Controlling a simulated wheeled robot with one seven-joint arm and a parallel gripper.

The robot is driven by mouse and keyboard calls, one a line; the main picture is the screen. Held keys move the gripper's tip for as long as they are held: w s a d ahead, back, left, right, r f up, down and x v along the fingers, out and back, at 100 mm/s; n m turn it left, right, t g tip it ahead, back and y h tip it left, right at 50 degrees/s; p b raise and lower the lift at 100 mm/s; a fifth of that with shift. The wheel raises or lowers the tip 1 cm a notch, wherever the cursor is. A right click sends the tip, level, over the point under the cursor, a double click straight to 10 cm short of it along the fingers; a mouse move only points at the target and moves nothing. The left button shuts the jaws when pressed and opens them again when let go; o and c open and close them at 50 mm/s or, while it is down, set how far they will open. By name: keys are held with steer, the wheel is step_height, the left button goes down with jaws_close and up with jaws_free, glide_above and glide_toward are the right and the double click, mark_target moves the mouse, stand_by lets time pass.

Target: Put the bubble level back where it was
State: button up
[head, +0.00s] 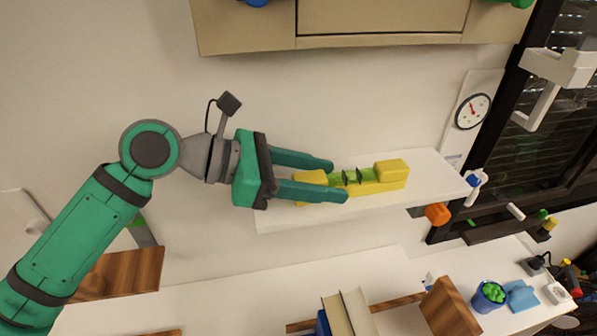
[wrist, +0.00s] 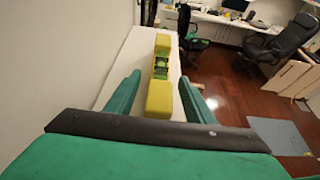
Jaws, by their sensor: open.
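The bubble level (head: 385,187) is a yellow bar with raised yellow ends and green vials in its middle. It lies lengthwise on a white shelf (head: 285,219) in the head view. My gripper (head: 340,181) is open and empty, reaching in from the left over the shelf. Its fingers hide part of the level's left half. In the wrist view, the level (wrist: 159,98) runs away from me along the shelf (wrist: 120,55), with its near end between the two spread fingers (wrist: 160,77). Whether the fingers touch it cannot be told.
A beige cabinet (head: 380,17) hangs above the shelf. A round gauge (head: 472,111) is on the wall to the right, and an orange object (head: 437,214) sits near the shelf's right end. Below, a white desk (head: 230,310) bears books (head: 350,312) and a blue cup (head: 488,298).

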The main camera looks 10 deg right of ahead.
mark_target(337, 181)
steer(key=shift+x, duration=1.55)
steer(key=shift+a, duration=0.1)
jaws_close()
steer(key=shift+r, duration=0.45)
